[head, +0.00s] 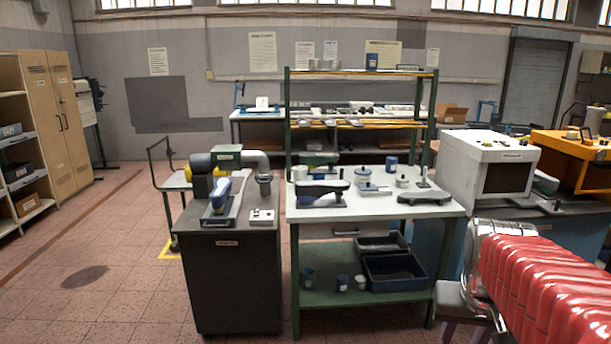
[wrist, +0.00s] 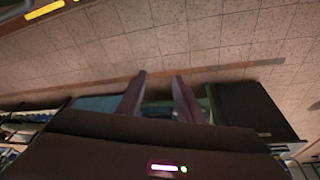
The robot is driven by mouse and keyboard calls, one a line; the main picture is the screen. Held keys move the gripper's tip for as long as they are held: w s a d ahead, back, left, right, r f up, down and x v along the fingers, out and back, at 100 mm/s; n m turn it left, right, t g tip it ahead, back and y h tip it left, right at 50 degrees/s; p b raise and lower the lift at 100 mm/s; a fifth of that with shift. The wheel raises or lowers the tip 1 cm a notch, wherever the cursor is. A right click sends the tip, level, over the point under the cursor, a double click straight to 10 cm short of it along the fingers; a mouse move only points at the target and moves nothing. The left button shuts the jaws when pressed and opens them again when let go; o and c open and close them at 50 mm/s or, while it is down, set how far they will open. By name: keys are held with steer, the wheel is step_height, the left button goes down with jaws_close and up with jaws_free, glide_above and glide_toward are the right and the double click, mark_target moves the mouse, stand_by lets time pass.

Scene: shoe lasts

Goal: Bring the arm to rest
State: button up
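My gripper (wrist: 159,76) shows in the wrist view. Its two dark reddish fingers stand apart with a clear gap between their tips. Nothing is held between them. Beyond the fingers the wrist view shows tiled floor and, to the right, a dark box-like shape (wrist: 255,108). The fingers cannot be made out in the head view.
A workbench (head: 330,206) holds tools and shoe-last pieces, with dark bins (head: 390,272) on its lower shelf. A dark cabinet (head: 237,285) stands left of it. A white box-shaped machine (head: 470,150) stands right. The tiled floor (head: 110,260) at left is clear.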

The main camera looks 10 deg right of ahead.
steer(key=s+a+n+t+y, duration=0.1)
steer(key=s+a+n, duration=0.1)
steer(key=a, duration=0.7)
steer(key=s+a+n+t+y, duration=0.1)
steer(key=s+a+n, duration=0.2)
steer(key=a, duration=0.7)
steer(key=shift+s+a+f+t, duration=0.15)
steer(key=shift+s+f+t, duration=0.1)
steer(key=shift+s+t, duration=0.15)
